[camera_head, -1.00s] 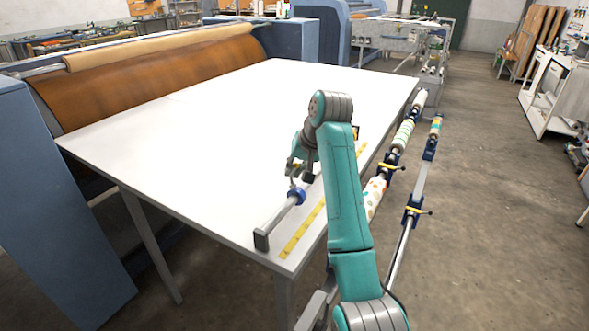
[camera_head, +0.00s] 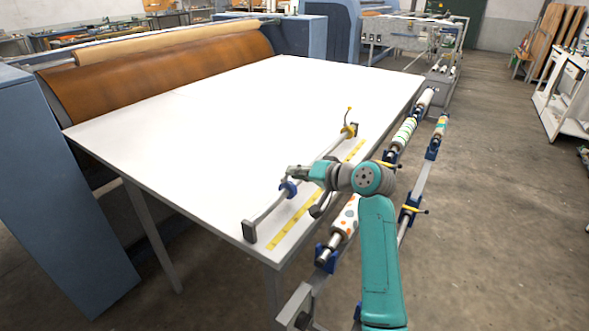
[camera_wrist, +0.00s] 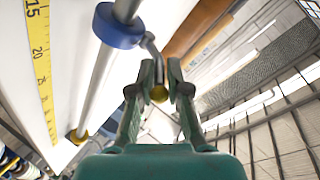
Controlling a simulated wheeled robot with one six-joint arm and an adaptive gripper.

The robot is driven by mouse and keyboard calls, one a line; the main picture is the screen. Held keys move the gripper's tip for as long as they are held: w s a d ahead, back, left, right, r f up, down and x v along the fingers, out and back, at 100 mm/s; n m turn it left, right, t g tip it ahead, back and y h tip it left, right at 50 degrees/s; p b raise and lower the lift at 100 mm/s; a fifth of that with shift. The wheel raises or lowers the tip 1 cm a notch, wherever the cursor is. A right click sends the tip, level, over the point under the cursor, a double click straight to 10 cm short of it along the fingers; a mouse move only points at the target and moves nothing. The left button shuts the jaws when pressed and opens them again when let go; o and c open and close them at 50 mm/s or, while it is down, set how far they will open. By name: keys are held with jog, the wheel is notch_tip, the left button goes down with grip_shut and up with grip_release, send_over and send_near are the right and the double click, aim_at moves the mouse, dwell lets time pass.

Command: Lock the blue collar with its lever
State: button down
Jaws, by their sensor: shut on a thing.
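The blue collar (camera_head: 289,189) sits around a grey rod (camera_head: 268,211) near the table's front right edge. In the wrist view the collar (camera_wrist: 118,26) is at top centre, on the rod (camera_wrist: 98,85). In the head view my gripper (camera_head: 293,174) is just above the collar, and the lever is too small to make out.
A yellow collar (camera_head: 349,130) with its own raised lever is farther along the rod. A yellow measuring strip (camera_head: 287,228) lies beside the rod on the white table (camera_head: 190,130). Patterned rollers (camera_head: 403,134) hang along the table's right side. The table's middle is clear.

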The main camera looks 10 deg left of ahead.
jog(key=f+t+y, duration=0.1)
jog(key=d+y, duration=0.1)
jog(key=y, duration=0.1)
jog(key=shift+s+d+f+t, duration=0.15)
jog(key=shift+f+t, duration=0.25)
jog(key=shift+d+f+m+t+y, duration=0.1)
jog(key=shift+f+m+t+y, duration=0.25)
jog(key=shift+y, duration=0.55)
jog(key=shift+d+f+m+t+y, duration=0.15)
jog(key=shift+f+t+y, duration=0.4)
jog(key=shift+y, duration=0.35)
jog(key=c, duration=1.2)
grip_release()
jog(key=shift+s+a, duration=0.1)
jog(key=shift+v, duration=4)
